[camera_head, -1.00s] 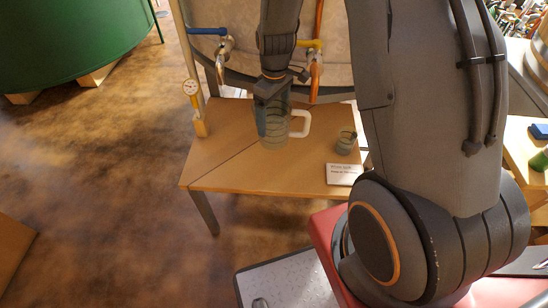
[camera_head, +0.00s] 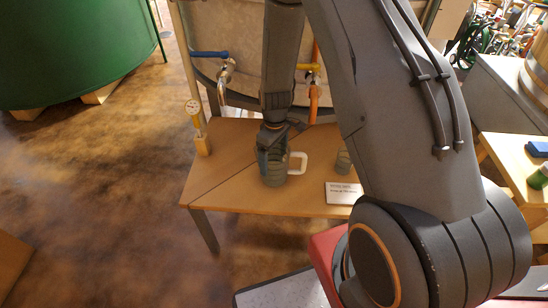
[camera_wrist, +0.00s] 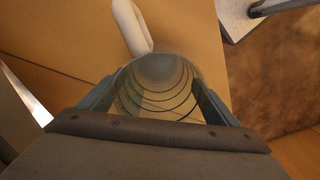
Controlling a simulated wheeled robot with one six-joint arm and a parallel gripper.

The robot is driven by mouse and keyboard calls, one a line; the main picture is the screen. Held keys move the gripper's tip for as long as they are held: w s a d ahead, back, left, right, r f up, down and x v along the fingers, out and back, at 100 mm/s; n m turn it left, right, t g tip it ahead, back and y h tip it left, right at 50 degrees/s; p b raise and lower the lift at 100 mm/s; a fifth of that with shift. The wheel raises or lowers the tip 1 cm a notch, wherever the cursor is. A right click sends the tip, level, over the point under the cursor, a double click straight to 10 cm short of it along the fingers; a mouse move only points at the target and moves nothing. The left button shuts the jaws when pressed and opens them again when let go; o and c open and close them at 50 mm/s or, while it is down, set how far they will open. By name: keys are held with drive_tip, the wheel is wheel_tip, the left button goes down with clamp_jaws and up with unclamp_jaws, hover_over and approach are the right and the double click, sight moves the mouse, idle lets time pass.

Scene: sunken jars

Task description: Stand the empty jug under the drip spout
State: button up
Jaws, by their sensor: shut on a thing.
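The jug (camera_head: 273,172) is a ribbed, see-through vessel with a white handle on its right. It is upright over the front middle of the wooden table; I cannot tell whether its base touches the top. My gripper (camera_head: 271,146) comes from above, shut on the jug. In the wrist view the jug (camera_wrist: 160,88) is between the fingers, its ringed inside looks empty, and the handle points to the top. Behind are a tap with a blue lever (camera_head: 225,76) and a tap with a yellow lever (camera_head: 314,82); I cannot tell which is the drip spout.
A small clear cup (camera_head: 343,160) stands right of the jug, partly hidden by my arm. A white card (camera_head: 343,193) is at the table's (camera_head: 222,155) front edge. A gauge on a post (camera_head: 194,112) stands at the table's left. The table's left part is clear.

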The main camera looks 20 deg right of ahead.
drive_tip(key=o, duration=0.7)
drive_tip(key=shift+f, duration=0.2)
drive_tip(key=o, duration=0.4)
drive_tip(key=shift+r, duration=0.1)
